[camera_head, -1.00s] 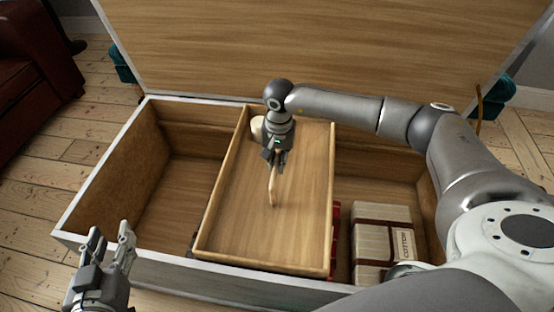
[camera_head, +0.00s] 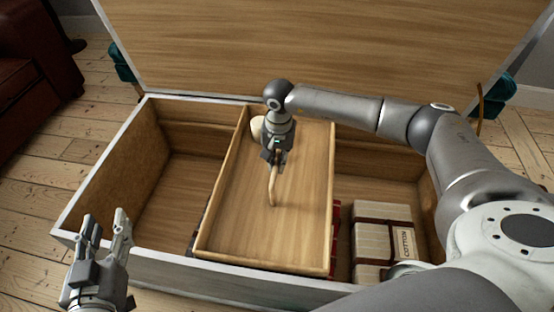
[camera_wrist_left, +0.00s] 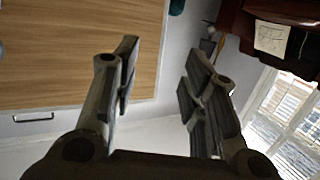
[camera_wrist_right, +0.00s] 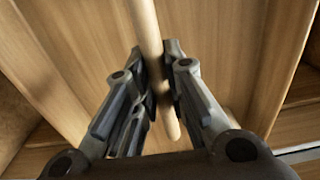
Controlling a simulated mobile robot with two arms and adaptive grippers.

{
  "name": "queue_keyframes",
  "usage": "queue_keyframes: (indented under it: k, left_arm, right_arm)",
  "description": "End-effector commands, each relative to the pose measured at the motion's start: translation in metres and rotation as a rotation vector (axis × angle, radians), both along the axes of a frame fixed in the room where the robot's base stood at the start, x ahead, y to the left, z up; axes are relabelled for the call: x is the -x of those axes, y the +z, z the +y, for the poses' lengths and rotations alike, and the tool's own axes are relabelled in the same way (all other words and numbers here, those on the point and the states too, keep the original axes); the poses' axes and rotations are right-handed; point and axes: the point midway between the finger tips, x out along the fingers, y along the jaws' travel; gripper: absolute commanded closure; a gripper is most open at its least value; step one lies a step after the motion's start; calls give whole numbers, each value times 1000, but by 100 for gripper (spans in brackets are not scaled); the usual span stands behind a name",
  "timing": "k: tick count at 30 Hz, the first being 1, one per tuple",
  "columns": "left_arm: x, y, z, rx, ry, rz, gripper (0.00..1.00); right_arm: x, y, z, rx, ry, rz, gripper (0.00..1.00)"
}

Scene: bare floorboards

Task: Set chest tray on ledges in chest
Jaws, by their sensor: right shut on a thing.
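The wooden chest tray (camera_head: 300,235) lies inside the open chest (camera_head: 180,266), across its middle, with a shallow rim and a rod-like wooden handle (camera_head: 272,190). My right gripper (camera_head: 274,160) is over the tray and shut on the handle; the right wrist view also shows the handle (camera_wrist_right: 149,28) between the fingers (camera_wrist_right: 160,95). Whether the tray rests on the ledges cannot be told, as its underside is hidden. My left gripper (camera_head: 106,232) is open and empty at the chest's front left corner; its spread fingers show in the left wrist view (camera_wrist_left: 160,85).
The chest's lid (camera_head: 320,45) stands raised at the back. A strapped bundle marked COTTON (camera_head: 380,225) and a red item (camera_head: 335,225) lie in the chest right of the tray. The left part of the chest floor (camera_head: 175,205) is clear. A pale round thing (camera_head: 257,128) shows behind my right gripper.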

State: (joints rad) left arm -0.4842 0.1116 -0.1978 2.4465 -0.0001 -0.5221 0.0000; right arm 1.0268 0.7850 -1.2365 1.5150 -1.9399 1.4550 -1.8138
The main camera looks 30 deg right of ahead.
Motion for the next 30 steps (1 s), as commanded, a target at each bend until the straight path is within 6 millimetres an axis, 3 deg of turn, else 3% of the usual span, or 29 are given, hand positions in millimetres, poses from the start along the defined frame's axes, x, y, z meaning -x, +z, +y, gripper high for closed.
queue_keyframes:
  k: [30]
  left_arm:
    - [-6,27,-4,33,-8,-137,60]
  right_arm:
    - [-2,-5,1,-2,0,-7,100]
